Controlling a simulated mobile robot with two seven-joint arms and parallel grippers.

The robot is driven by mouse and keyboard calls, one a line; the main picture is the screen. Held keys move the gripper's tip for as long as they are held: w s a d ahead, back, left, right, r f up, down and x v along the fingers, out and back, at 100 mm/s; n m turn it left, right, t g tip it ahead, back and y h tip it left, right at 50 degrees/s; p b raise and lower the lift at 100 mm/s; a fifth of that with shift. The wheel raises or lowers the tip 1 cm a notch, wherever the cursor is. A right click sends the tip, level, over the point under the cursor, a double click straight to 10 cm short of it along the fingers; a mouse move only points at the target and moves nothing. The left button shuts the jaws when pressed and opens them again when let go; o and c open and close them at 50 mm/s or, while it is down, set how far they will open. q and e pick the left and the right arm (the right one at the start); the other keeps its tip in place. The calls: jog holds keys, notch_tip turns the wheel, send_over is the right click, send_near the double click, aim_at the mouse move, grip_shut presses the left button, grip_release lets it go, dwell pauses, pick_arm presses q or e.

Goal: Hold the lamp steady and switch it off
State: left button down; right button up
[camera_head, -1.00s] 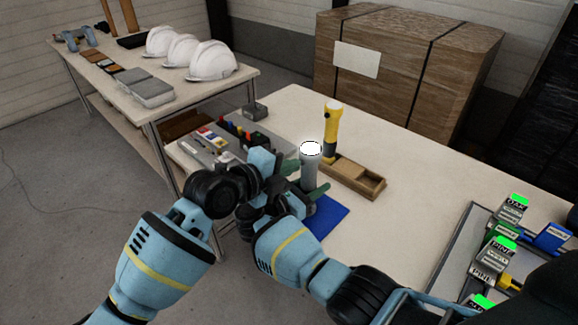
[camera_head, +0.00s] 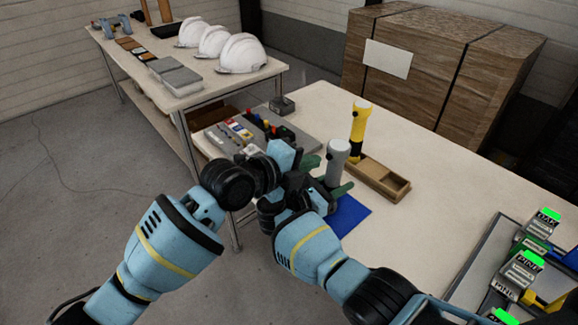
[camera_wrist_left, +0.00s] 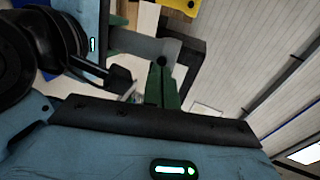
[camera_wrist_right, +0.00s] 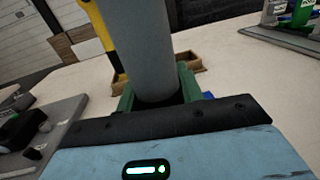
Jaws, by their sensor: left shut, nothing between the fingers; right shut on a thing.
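The lamp (camera_head: 338,158) is a grey upright cylinder above the blue mat (camera_head: 352,210), and its top is dull grey, unlit. My right gripper (camera_head: 340,190) is shut around its lower body; the right wrist view shows the grey lamp (camera_wrist_right: 143,50) between green fingers. My left gripper (camera_head: 308,164) is shut and empty, just left of the lamp. In the left wrist view the green fingers (camera_wrist_left: 160,82) are together close to the grey lamp body (camera_wrist_left: 143,45); whether they touch it I cannot tell. The lamp's switch is not clearly visible.
A yellow torch (camera_head: 358,125) stands at a wooden tray (camera_head: 392,192) just behind the lamp. A grey board with small coloured items (camera_head: 240,130) lies to the left. Labelled blocks (camera_head: 522,270) stand in a tray at the right. The table between is clear.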

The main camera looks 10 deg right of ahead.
pick_arm(q)
jog(key=v, duration=0.6)
jog(key=shift+s+a, duration=0.15)
jog(key=shift+a, duration=0.1)
pick_arm(e)
jog(key=shift+f, duration=0.2)
pick_arm(q)
jog(key=shift+r, duration=0.15)
pick_arm(e)
jog(key=shift+s, duration=0.1)
jog(key=o, duration=1.2)
jog(key=shift+r, duration=0.1)
